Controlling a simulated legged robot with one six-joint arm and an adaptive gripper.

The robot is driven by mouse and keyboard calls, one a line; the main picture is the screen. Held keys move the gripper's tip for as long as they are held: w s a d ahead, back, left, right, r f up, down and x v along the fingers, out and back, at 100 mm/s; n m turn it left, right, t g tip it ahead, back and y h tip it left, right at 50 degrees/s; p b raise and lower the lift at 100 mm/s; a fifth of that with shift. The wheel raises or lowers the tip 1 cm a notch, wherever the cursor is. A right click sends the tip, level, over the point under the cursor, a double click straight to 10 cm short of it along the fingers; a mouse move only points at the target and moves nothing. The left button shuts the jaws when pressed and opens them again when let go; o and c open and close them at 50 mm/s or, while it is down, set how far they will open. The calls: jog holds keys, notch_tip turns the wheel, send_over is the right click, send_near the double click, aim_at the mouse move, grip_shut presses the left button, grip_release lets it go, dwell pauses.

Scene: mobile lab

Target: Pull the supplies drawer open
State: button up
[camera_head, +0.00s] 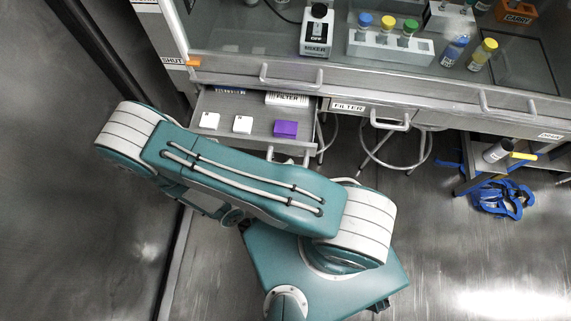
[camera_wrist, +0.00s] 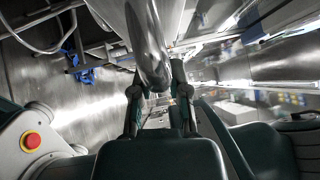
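A drawer (camera_head: 262,132) under the left part of the bench stands pulled out in the head view. It holds small white boxes (camera_head: 242,124), a purple box (camera_head: 285,129) and a labelled white box (camera_head: 287,98) at the back. Its front is partly hidden by my arm, and I cannot read a label on it. In the wrist view, a shiny metal handle (camera_wrist: 149,42) lies between the two fingers of my gripper (camera_wrist: 160,82), which appear closed against its sides. In the head view my gripper is mostly hidden behind my arm.
A closed drawer labelled FILTER (camera_head: 347,106) is to the right, with a stool (camera_head: 395,150) under it. The bench carries a mixer (camera_head: 317,32) and a rack (camera_head: 390,46) of capped bottles. Blue straps (camera_head: 500,198) lie at the right. Floor at lower right is clear.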

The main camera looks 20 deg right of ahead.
jog(key=o, duration=0.4)
jog(key=shift+f, duration=0.15)
jog(key=shift+o, duration=0.2)
jog(key=v, duration=1.2)
